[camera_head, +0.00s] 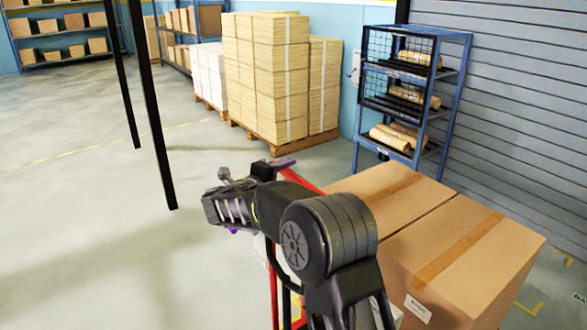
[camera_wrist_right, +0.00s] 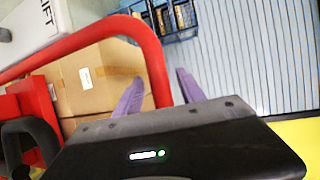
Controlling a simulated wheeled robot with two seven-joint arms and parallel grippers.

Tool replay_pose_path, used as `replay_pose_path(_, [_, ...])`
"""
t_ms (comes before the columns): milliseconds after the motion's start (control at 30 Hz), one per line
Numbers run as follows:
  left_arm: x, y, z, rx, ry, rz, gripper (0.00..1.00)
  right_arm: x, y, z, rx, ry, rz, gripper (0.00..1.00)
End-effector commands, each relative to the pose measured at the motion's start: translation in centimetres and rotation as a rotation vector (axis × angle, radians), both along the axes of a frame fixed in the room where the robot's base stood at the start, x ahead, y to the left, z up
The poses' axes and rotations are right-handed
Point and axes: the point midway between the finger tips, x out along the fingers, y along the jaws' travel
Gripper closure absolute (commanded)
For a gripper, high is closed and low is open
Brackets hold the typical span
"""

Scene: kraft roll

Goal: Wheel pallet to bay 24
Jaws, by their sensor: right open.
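Two big brown cartons (camera_head: 465,250) stand side by side at the lower right in the head view, close to my right arm. What bears them is hidden. A red tubular frame (camera_head: 273,275) stands beside them, partly behind my arm. In the right wrist view a red handle loop (camera_wrist_right: 85,42) curves in front of a carton (camera_wrist_right: 85,80), with a white panel marked "LIFT" (camera_wrist_right: 38,22). My right gripper (camera_wrist_right: 158,86) has its two purple fingers apart. The red tube passes between them in the picture; I cannot tell whether it touches them. My left gripper is out of view.
Carton stacks (camera_head: 270,75) on wooden pallets (camera_head: 262,138) stand at the back. A blue rack (camera_head: 408,90) with paper rolls stands by the grey shutter (camera_head: 510,100). Yellow floor marks (camera_head: 527,308) and cut-off lettering show at lower right. The left floor (camera_head: 80,230) is clear around two black posts (camera_head: 152,100).

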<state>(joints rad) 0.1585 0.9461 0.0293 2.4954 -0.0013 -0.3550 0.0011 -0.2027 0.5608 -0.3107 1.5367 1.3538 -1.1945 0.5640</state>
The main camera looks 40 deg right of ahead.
Motion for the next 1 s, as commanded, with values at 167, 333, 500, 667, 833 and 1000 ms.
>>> replay_pose_path(167, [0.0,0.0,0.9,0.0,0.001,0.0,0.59,1.0,-2.5,-0.4,-0.001,0.002,-0.001,0.53])
replay_pose_path(333, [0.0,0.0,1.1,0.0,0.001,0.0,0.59,1.5,-3.7,-0.7,0.001,0.001,0.001,0.53])
replay_pose_path(500, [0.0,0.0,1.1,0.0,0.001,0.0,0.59,1.6,-3.8,-0.8,0.001,0.001,0.002,0.53])
replay_pose_path(667, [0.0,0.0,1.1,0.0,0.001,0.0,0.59,1.5,-3.8,-0.8,0.001,0.001,0.002,0.58])
replay_pose_path(833, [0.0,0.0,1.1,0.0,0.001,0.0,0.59,1.5,-3.8,-0.8,0.001,0.001,0.002,0.72])
replay_pose_path(1000, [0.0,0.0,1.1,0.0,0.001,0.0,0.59,1.5,-3.7,-0.8,0.001,0.001,0.002,0.86])
